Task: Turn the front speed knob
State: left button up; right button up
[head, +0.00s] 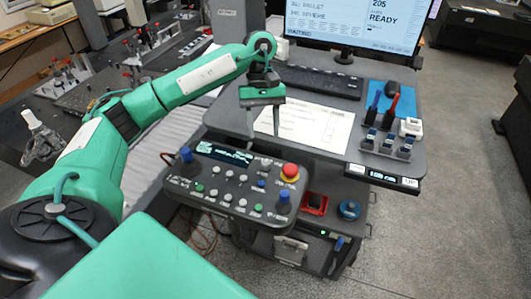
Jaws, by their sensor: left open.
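A dark control panel (228,184) tilts up at the front of the desk, with a small lit display, a red emergency stop (290,171) and several small buttons. A blue-topped knob (187,155) stands at its upper left and another blue-topped knob (284,198) at its lower right. The labels are too small to read, so I cannot tell which one is the front speed knob. My left gripper (263,131) points down, open and empty, behind the panel's far edge and in front of the paper sheet. It touches no knob. My right gripper is out of view.
A paper sheet (310,126), a keyboard (309,81) and a monitor (352,22) are on the desk. Below are a red-framed item (314,204) and a round blue item (349,210). Open floor lies right.

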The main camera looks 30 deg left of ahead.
aim_at(265, 161)
pick_arm(q)
jog(key=p+x, duration=0.3)
jog(key=x, duration=0.4)
jog(key=shift+s+d+f, duration=0.15)
jog(key=shift+f, duration=0.15)
jog(key=shift+s+d+f, duration=0.1)
jog(key=shift+s+f, duration=0.05)
jog(key=shift+f, duration=0.25)
jog(key=shift+c, duration=0.2)
jog(key=c, duration=0.9)
jog(key=shift+c, duration=0.2)
